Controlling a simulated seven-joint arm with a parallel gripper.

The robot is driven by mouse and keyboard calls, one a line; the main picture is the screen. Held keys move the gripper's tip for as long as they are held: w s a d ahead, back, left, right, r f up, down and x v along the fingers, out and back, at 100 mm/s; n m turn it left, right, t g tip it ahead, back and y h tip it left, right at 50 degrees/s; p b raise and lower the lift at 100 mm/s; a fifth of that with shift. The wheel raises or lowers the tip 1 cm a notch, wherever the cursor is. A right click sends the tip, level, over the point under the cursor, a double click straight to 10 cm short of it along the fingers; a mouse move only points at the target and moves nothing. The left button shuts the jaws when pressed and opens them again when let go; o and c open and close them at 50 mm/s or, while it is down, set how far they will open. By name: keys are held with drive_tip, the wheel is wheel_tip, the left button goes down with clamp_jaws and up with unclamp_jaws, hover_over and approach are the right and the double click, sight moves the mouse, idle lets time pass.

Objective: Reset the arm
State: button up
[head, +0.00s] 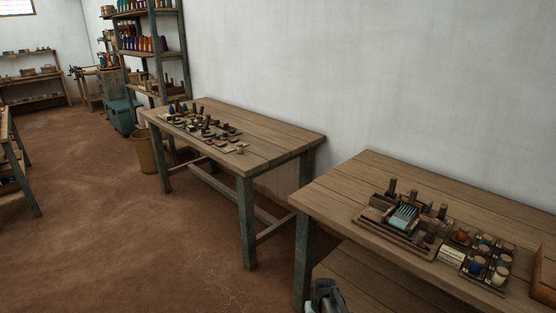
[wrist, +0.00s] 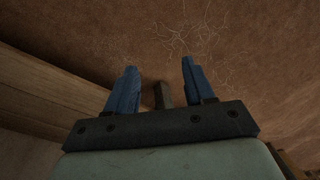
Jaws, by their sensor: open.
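My gripper (wrist: 160,82) shows in the wrist view with its two blue fingers spread apart. Nothing is between the fingertips, and brown floor with pale cracks lies beyond them. In the head view, a grey and dark part of my arm (head: 326,298) shows at the bottom edge, beside the near table's left front leg and below the tabletop. The fingers cannot be made out in the head view.
The near table (head: 335,190) holds a small loom-like device (head: 404,216) and a tray of several small pots (head: 482,262). Another table (head: 270,140) with small tools stands behind it. A basket (head: 147,150) and shelves (head: 152,52) stand farther back. The floor (head: 110,230) at left is clear.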

drive_tip(key=s+d+f+g, duration=0.1)
drive_tip(key=s+f+g, duration=0.1)
drive_tip(key=s, duration=1)
drive_tip(key=s+d+f+g, duration=0.1)
drive_tip(key=s+f, duration=0.3)
drive_tip(key=s, duration=0.9)
drive_tip(key=s+d+f+g+h, duration=0.1)
drive_tip(key=s+f+g, duration=0.2)
drive_tip(key=s, duration=1)
drive_tip(key=shift+s+d+f+g, duration=0.25)
drive_tip(key=shift+d+f+g, duration=0.05)
drive_tip(key=shift+f+g, duration=0.15)
